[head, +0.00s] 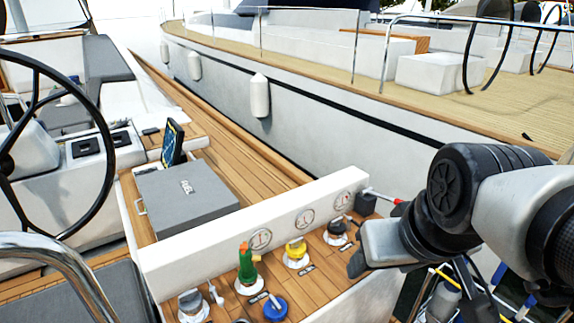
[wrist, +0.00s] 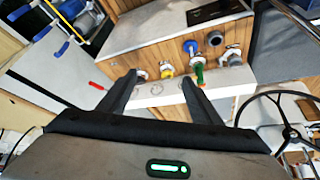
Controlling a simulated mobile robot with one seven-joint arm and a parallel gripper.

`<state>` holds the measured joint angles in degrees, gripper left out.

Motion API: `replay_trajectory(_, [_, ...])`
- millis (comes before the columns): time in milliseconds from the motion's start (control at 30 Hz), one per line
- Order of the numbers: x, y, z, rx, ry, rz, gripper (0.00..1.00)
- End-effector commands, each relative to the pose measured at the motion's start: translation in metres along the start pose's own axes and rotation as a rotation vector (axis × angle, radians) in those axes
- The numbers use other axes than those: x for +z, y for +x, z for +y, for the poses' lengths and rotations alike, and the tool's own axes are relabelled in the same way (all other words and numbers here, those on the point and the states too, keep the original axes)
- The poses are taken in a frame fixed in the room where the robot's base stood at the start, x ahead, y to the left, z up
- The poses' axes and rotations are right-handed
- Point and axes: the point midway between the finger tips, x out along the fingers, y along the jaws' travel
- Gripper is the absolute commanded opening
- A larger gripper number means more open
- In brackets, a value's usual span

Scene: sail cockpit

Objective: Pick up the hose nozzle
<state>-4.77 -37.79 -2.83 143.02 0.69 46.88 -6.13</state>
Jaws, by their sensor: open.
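I take the hose nozzle to be the green upright piece with an orange part (head: 247,264). It stands on a round white fitting on the teak ledge, by the dial marked 1. It also shows in the wrist view (wrist: 199,74), just beyond the tip of the right-hand finger. My gripper (wrist: 159,78) is open, with its two dark fingers spread and nothing held between them. In the head view my gripper is at the right end of the ledge, to the right of the green piece and apart from it.
A yellow-topped fitting (head: 296,249) stands just right of the green piece. A blue round piece (head: 276,308) and a grey fitting (head: 191,304) stand nearer. A low white wall (head: 200,262) with dials runs behind them. A grey box (head: 186,197) lies beyond it.

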Motion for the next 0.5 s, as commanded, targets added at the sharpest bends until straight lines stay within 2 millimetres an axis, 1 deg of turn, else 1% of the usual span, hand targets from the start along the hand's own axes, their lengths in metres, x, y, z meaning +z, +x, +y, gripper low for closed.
replay_trajectory(33, [-0.001,0.021,-0.008,-0.028,-0.059,-0.013,0.58])
replay_trajectory(167, [-0.010,0.061,-0.024,-0.080,-0.221,-0.015,0.58])
replay_trajectory(267, [-0.014,0.100,-0.041,-0.114,-0.366,-0.017,0.58])
replay_trajectory(367, [-0.012,0.150,-0.061,-0.135,-0.552,-0.020,0.58])
replay_trajectory(400, [-0.010,0.173,-0.070,-0.137,-0.639,-0.021,0.58])
replay_trajectory(467, [-0.004,0.208,-0.082,-0.131,-0.785,-0.021,0.58])
replay_trajectory(500, [0.000,0.232,-0.090,-0.119,-0.888,-0.020,0.58])
